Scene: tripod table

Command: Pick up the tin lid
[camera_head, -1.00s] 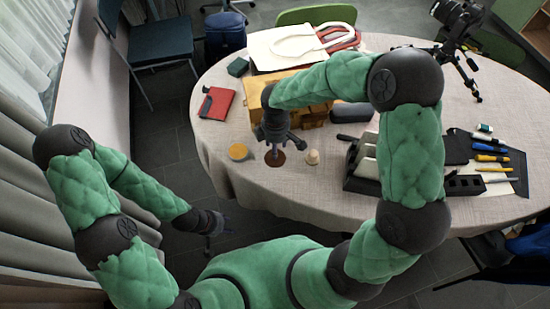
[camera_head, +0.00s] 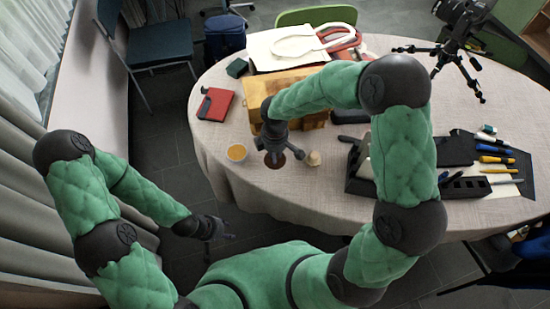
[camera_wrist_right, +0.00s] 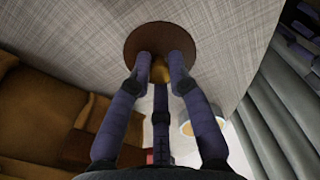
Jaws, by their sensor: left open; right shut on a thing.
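The tin lid looks to be a flat brown disc (camera_head: 274,161) with a small brass-coloured knob (camera_wrist_right: 160,70), near the table's front left edge. My right gripper (camera_head: 277,157) points down over it. In the right wrist view, its fingers (camera_wrist_right: 160,62) are closed around the knob, with the brown disc (camera_wrist_right: 143,37) beyond them. I cannot tell whether the disc touches the cloth. A round tin (camera_head: 237,152) with a pale rim and orange-yellow inside stands just left of the lid. My left gripper (camera_head: 222,233) is open and empty, low and off the table.
A small cream knob-like object (camera_head: 313,158) stands close right of the lid. A wooden box (camera_head: 258,88) is behind my right gripper, and a red book (camera_head: 215,104) lies left of it. A black organiser (camera_head: 358,185) is to the right. Bare cloth (camera_head: 235,185) lies in front.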

